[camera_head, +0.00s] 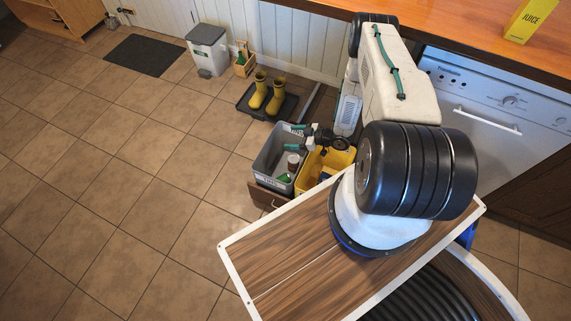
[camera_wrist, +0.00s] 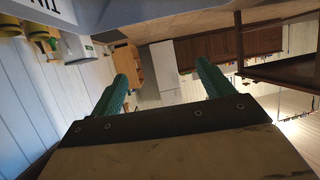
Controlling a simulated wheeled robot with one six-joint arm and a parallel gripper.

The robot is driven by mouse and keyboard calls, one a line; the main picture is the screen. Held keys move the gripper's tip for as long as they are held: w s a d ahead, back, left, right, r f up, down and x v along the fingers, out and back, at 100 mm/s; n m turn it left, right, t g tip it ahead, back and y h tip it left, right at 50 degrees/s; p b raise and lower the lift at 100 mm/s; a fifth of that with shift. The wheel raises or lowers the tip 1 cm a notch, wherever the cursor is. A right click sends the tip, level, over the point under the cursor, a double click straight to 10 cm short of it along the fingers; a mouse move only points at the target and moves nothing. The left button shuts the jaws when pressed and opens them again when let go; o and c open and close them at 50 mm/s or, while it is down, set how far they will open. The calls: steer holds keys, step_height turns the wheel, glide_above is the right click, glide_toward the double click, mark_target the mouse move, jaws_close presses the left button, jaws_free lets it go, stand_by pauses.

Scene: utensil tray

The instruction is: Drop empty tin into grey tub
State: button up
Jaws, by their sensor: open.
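In the wrist view my gripper (camera_wrist: 162,60) is open, with nothing between the fingers. A grey wall with a white lettered label, likely the tub's, shows at the top left of the wrist view.
A yellow tub (camera_head: 311,176) adjoins the grey one on the right. Yellow boots (camera_head: 259,90) stand on a dark tray behind. A grey-and-white bin (camera_head: 207,49) is farther back. The tiled floor (camera_head: 130,180) at left is clear. A dishwasher (camera_head: 496,104) is at right.

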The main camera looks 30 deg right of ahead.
steer(key=v, duration=0.4)
steer(key=shift+s+d+r, duration=0.1)
steer(key=shift+s, duration=0.15)
